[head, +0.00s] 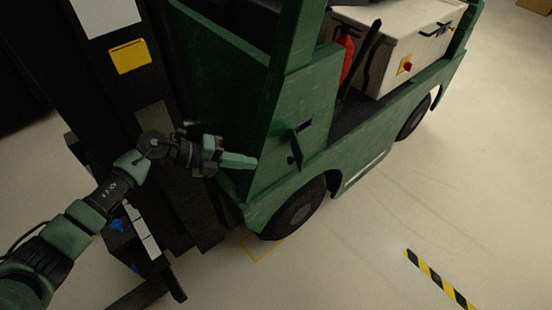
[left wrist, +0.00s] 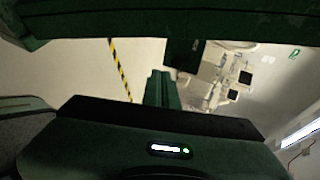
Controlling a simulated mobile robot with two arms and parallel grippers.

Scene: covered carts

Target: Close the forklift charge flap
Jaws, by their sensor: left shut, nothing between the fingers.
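The green forklift (head: 345,165) fills the upper middle of the head view. A small green flap (head: 302,127) stands out from its front side panel, and a small dark spot (head: 291,160) shows just below it. I take this flap to be the charge flap, and it looks open. My left gripper (head: 242,160) is shut and empty, its fingers pointing right at the panel's lower front edge, left of and below the flap. I cannot tell whether the tips touch the panel. The shut fingers also show in the left wrist view (left wrist: 158,90). My right gripper is not in view.
The dark mast (head: 130,110) stands behind my left arm. A front wheel (head: 298,208) sits below the panel. A cream box with a red knob (head: 400,50) is at the rear. Open floor with a yellow-black strip (head: 435,280) lies at right.

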